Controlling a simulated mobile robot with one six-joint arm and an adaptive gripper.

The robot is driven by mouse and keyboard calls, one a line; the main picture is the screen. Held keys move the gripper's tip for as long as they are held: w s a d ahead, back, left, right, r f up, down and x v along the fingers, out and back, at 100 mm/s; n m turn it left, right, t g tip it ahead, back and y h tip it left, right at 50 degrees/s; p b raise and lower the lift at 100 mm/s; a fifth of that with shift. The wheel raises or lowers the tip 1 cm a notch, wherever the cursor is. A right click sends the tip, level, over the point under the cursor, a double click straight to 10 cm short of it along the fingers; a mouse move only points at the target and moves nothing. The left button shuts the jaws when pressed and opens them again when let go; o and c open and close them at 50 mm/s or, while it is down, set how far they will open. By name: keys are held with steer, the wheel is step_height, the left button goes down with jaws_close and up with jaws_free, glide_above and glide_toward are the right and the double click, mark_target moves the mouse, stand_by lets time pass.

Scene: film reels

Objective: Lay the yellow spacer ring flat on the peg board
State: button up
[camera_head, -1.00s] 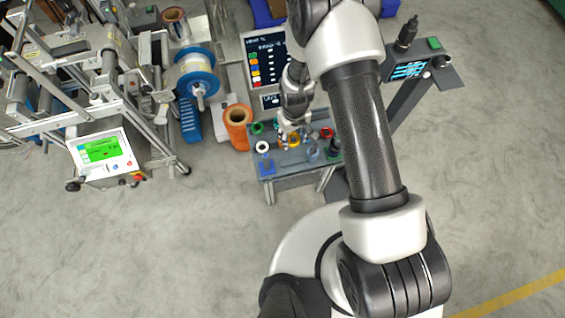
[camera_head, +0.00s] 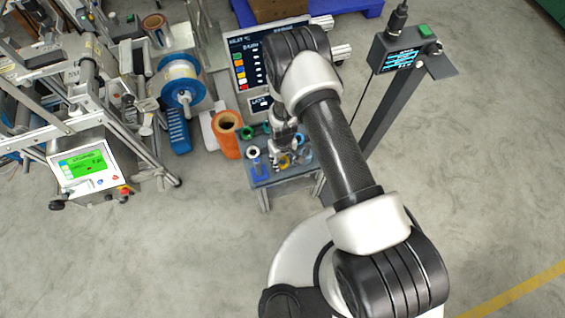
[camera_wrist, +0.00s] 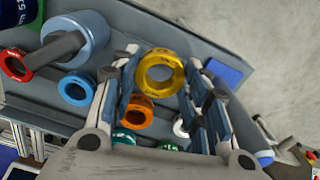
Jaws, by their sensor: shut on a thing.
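The yellow spacer ring (camera_wrist: 161,56) is between the two fingers of my gripper (camera_wrist: 162,76) in the wrist view, its round hole facing the camera. My gripper is shut on it. In the head view the yellow ring (camera_head: 284,162) shows small at my gripper (camera_head: 281,158), over the grey table. I cannot tell its height above the surface. A flat blue plate (camera_wrist: 228,71) lies right of the ring in the wrist view; I cannot tell whether it is the peg board. The arm hides part of the table in the head view.
An orange ring (camera_wrist: 139,111), a blue ring (camera_wrist: 76,88), a red ring (camera_wrist: 14,64) and a white ring (camera_wrist: 180,127) are near my fingers. A blue-grey spool (camera_wrist: 88,38) stands at left. Behind the grey table (camera_head: 285,179) is a screen (camera_head: 245,70); an orange roll (camera_head: 227,121) stands left.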

mark_target(283, 163)
steer(key=shift+f+b, duration=0.3)
steer(key=shift+f, duration=1.15)
steer(key=shift+f, duration=0.1)
steer(key=o, duration=1.1)
step_height(283, 163, up, 12)
steer(key=p, duration=0.4)
steer(key=shift+r, duration=0.25)
